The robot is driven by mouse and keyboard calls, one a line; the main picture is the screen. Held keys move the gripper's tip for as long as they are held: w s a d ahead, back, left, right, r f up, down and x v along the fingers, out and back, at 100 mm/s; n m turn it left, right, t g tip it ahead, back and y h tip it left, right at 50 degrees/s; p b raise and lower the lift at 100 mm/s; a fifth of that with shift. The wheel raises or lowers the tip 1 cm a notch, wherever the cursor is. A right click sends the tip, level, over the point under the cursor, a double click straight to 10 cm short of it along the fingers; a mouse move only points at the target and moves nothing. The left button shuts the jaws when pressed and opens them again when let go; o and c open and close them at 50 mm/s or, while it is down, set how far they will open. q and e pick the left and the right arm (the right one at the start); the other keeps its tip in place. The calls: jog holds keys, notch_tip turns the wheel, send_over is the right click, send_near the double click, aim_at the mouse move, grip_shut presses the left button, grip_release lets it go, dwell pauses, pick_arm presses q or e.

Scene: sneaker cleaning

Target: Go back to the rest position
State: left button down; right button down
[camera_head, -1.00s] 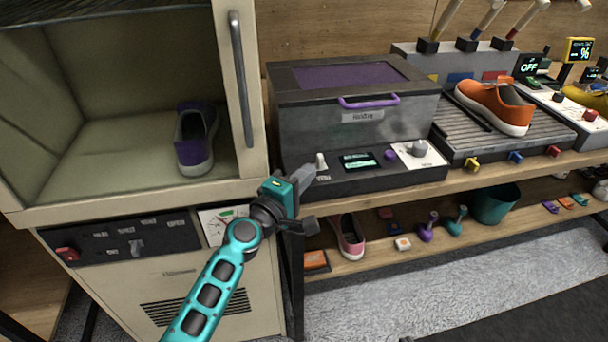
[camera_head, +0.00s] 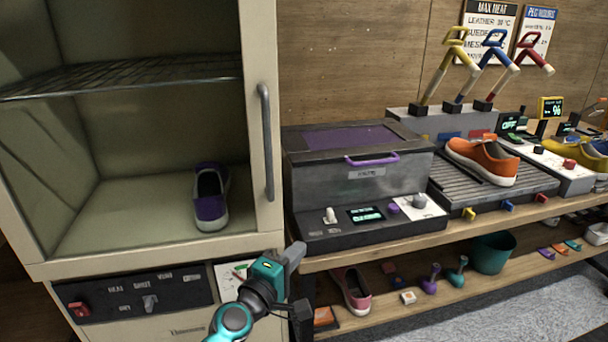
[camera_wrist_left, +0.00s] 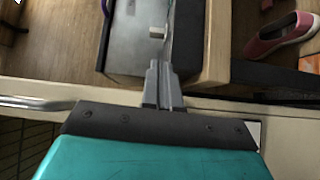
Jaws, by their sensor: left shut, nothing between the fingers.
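My left gripper (camera_head: 296,252) is at the lower middle of the head view, in front of the grey machine's lower left corner and right of the cabinet. Its fingers are shut and empty. In the left wrist view the closed fingers (camera_wrist_left: 163,85) point at the grey machine (camera_wrist_left: 130,45). My right gripper is in neither view. A purple sneaker (camera_head: 210,198) stands inside the open cabinet (camera_head: 150,245). An orange sneaker (camera_head: 482,160) sits on the ribbed rack.
The grey machine with a purple handle (camera_head: 372,159) stands on the bench. The lower shelf holds a pink sneaker (camera_head: 352,290), a teal bucket (camera_head: 493,253) and several small items. A control panel (camera_head: 140,298) is under the cabinet. Peg arms (camera_head: 490,65) rise behind the rack.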

pick_arm(q)
jog(key=s+a+f+m+g+y, duration=0.1)
jog(key=s+a+f+m, duration=0.3)
jog(key=s, duration=0.4)
jog(key=s+a+f+m+g+y, duration=0.2)
jog(key=s+a+f+m+y, duration=0.1)
jog(key=s+a+f+m, duration=0.2)
jog(key=s+a+f+m+g+y, duration=0.1)
jog(key=s+a+f+m+y, duration=0.1)
jog(key=s+a+f+m, duration=0.3)
jog(key=s+f, duration=0.3)
jog(key=s, duration=0.4)
jog(key=shift+s+a+g+y, duration=0.3)
jog(key=shift+s+a+g, duration=0.05)
jog(key=shift+s+g, duration=0.05)
